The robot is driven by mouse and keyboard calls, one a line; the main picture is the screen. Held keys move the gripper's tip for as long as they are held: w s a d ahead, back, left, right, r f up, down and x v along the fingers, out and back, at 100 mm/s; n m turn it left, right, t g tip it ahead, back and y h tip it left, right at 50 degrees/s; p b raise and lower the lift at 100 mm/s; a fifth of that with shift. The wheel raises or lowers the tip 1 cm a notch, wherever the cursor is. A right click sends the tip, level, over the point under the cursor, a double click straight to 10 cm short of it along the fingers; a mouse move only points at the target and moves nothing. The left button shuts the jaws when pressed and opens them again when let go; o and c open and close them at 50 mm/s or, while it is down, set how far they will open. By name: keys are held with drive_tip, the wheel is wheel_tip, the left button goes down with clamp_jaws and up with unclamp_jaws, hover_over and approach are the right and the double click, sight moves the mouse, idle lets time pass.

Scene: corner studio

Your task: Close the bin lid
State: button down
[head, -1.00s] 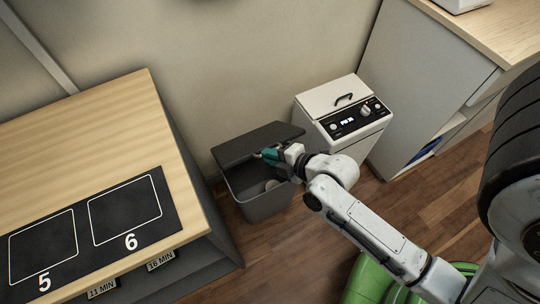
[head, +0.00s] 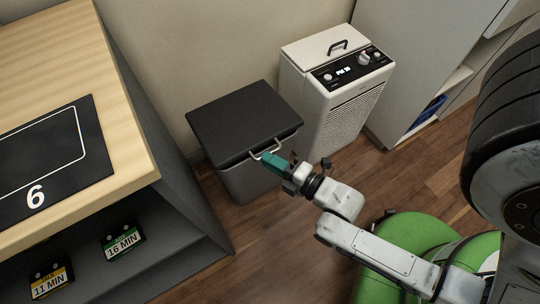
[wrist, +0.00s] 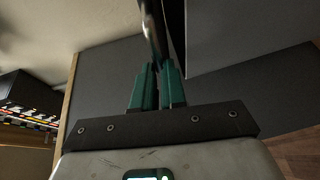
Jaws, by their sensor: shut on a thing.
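The grey bin (head: 248,182) stands on the floor between the wooden table and a white appliance. Its dark lid (head: 243,116) lies across the top, flat or nearly so, and hides the inside; I cannot tell whether a thin gap is left at the front. A light metal handle (head: 264,151) sticks out at the lid's front edge. My gripper (head: 268,160) reaches it from the right, its teal fingers shut on the handle. In the wrist view the teal fingers (wrist: 157,72) are close together around the metal bar (wrist: 153,38).
A white appliance (head: 345,112) with a knob panel stands close right of the bin. The wooden table (head: 125,110) with a dark mat (head: 90,150) is at the left, with labelled slates (head: 122,241) below. Wooden floor (head: 275,250) is clear in front.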

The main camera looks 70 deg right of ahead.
drive_tip(key=shift+s+a+f+b, duration=0.15)
drive_tip(key=shift+f+b, duration=0.75)
drive_tip(key=shift+f, duration=1.35)
drive_tip(key=c, duration=1.2)
unclamp_jaws()
drive_tip(key=shift+r, duration=0.1)
drive_tip(key=p+v, duration=0.2)
drive_tip(key=v, duration=0.8)
drive_tip(key=shift+s+p, duration=0.35)
